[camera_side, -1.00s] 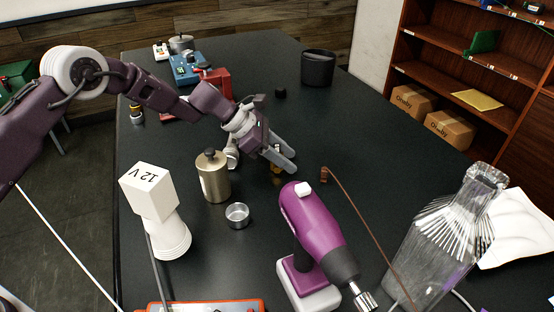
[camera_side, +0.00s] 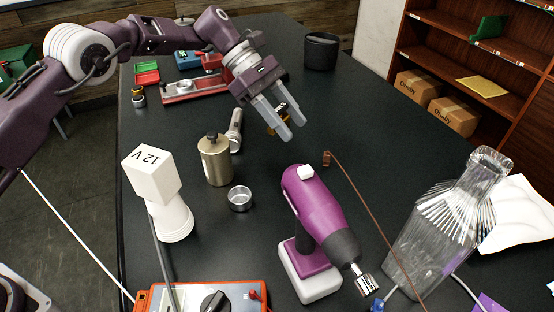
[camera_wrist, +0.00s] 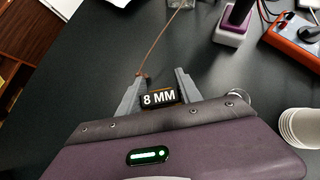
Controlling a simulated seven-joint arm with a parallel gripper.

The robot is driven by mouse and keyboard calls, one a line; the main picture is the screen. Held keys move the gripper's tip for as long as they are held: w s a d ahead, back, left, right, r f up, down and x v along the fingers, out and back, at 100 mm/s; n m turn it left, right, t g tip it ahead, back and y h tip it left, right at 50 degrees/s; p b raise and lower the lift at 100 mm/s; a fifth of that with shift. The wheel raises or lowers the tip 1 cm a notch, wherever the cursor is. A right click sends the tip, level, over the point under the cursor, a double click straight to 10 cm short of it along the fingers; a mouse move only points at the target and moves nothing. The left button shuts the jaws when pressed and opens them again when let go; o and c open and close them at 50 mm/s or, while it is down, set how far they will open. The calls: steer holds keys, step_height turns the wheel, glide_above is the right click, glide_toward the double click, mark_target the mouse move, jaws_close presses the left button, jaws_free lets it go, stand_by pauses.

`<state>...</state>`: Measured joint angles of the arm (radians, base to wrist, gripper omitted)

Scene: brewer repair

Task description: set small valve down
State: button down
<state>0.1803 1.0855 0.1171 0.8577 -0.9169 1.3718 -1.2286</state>
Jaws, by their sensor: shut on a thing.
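My gripper (camera_side: 291,129) is shut on the small valve (camera_side: 279,122), a small brass-and-dark piece partly hidden by the fingers in the side view. It is held above the black table, between the grey fingers. In the wrist view, my gripper (camera_wrist: 160,77) has the valve (camera_wrist: 158,98) between its fingers, with a black face reading "8 MM" and an orange edge showing. A similar brass-and-black piece (camera_side: 138,96) stands at the table's left edge.
A brass canister (camera_side: 216,160), a small metal cup (camera_side: 240,198), a silver cylinder (camera_side: 235,131) and a purple drill (camera_side: 318,212) stand around. A red fixture (camera_side: 197,87) is behind the gripper. A brown tube (camera_side: 352,200) lies at right.

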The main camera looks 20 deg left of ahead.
mark_target(280, 175)
steer(key=s+f, duration=0.1)
steer(key=f, duration=0.2)
steer(key=s+f+m+g, duration=0.1)
steer(key=f, duration=0.2)
steer(key=f+m, duration=0.1)
steer(key=f, duration=0.3)
steer(key=shift+s+a+g, duration=0.25)
steer(key=shift+s+g, duration=0.15)
steer(key=shift+f, duration=0.2)
steer(key=c, duration=0.8)
jaws_free()
steer(key=v, duration=0.7)
steer(key=shift+r, duration=0.45)
